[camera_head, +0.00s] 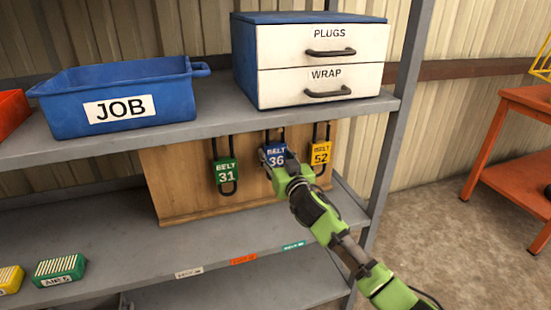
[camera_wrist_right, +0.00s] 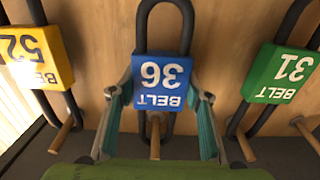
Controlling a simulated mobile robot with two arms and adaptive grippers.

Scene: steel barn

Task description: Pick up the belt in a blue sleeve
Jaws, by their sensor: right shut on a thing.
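The belt in a blue sleeve (camera_head: 275,154), marked BELT 36, hangs on a wooden board under the upper shelf, between a green and a yellow one. In the right wrist view the blue sleeve (camera_wrist_right: 162,82) is upside down, with black belt loops above and below it and a wooden peg under it. My right gripper (camera_head: 284,168) is at the sleeve, and its two fingers (camera_wrist_right: 165,97) are shut on the sleeve's left and right sides. It partly hides the sleeve's lower part in the head view. My left gripper is not in view.
The green-sleeved BELT 31 (camera_head: 226,172) and yellow-sleeved BELT 52 (camera_head: 320,152) hang close on either side. Above are the blue JOB bin (camera_head: 175,90) and a drawer unit (camera_head: 290,80). A shelf upright (camera_head: 388,150) stands right of the board. The lower shelf (camera_head: 130,225) is largely bare.

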